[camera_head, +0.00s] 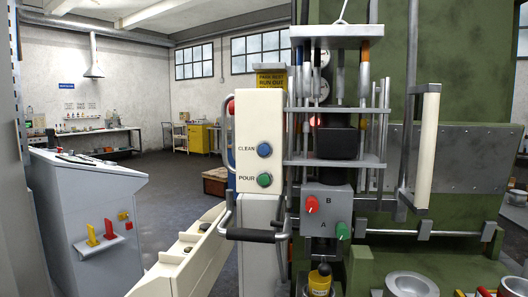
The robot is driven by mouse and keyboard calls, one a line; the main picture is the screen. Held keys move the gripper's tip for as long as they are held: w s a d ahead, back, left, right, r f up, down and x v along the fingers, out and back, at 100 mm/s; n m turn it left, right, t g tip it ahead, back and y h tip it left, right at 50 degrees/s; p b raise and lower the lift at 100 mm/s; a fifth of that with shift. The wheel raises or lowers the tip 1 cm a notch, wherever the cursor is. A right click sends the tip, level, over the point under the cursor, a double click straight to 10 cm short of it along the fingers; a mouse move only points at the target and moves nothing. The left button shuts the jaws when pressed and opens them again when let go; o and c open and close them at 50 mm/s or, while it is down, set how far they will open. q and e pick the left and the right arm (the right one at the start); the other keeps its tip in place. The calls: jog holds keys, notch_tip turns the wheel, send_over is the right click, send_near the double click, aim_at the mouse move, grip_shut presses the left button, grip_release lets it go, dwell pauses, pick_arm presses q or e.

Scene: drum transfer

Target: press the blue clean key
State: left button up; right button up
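The blue clean key (264,150) is a round button on the front of a cream control panel (248,120). The word CLEAN is printed to its left, and nothing covers it. A green button (264,180) labelled POUR sits just below it on the same panel. I cannot tell from this view whether the blue key is pressed in. Neither of my grippers is in view.
A red knob (231,107) and a curved metal rail stand at the panel's left edge. A black-gripped handle (256,236) juts out below. To the right are a grey box (327,208) with red and green knobs and a white vertical handle (428,140).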

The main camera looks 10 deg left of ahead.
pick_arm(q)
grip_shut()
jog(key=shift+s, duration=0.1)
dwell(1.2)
